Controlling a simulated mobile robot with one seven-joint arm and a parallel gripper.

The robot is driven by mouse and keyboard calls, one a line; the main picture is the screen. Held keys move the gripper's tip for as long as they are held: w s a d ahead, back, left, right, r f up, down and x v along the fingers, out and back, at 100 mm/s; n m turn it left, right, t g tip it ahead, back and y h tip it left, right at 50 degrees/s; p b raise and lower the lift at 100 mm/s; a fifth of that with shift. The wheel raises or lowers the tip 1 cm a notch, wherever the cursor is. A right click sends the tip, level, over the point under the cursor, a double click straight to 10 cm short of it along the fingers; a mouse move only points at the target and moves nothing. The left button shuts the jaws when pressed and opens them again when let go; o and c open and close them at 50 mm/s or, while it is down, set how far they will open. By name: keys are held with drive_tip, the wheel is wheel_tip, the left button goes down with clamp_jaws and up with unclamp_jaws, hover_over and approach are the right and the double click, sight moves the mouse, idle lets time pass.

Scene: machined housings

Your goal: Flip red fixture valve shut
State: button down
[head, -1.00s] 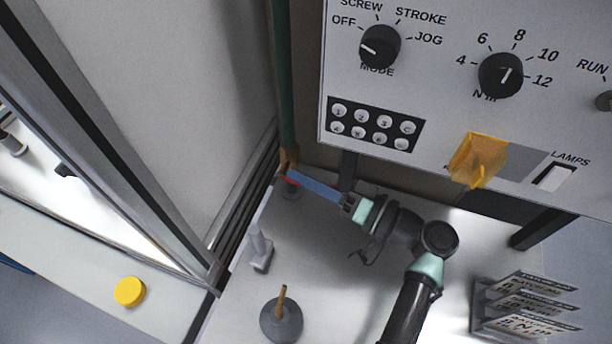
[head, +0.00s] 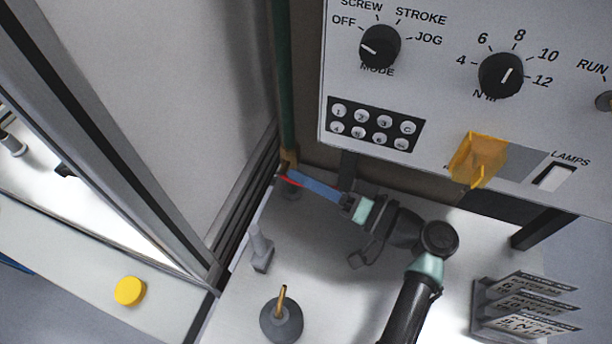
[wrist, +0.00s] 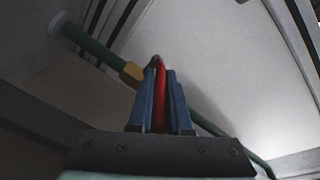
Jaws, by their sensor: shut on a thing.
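The red valve lever (wrist: 161,85) shows in the wrist view between the two blue fingers of my gripper (wrist: 162,80), which is shut on it. A brass valve body (wrist: 132,74) sits on the green pipe (wrist: 92,47) just beyond the fingertips. In the head view my gripper (head: 300,180) reaches left to the foot of the green pipe (head: 286,90). Only a thin strip of the red lever (head: 290,181) shows there beside the fingers. The brass body (head: 288,158) is right by the tips. The fingers hide most of the lever.
A control panel (head: 450,110) with knobs, a keypad and a yellow switch cover (head: 478,158) hangs above my arm. A grey upright post (head: 261,248) and a round grey base with a wooden stick (head: 282,318) stand below. A framed door (head: 190,180) is close at left.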

drive_tip(key=shift+f+b, duration=0.45)
drive_tip(key=shift+b, duration=0.65)
drive_tip(key=shift+f+t+y+b, duration=0.1)
drive_tip(key=shift+t+y+b, duration=0.3)
drive_tip(key=shift+b, duration=0.6)
drive_tip(key=shift+y+b, duration=0.3)
drive_tip(key=shift+r, duration=0.2)
drive_tip(key=c, duration=0.9)
unclamp_jaws()
drive_tip(key=shift+o, duration=0.2)
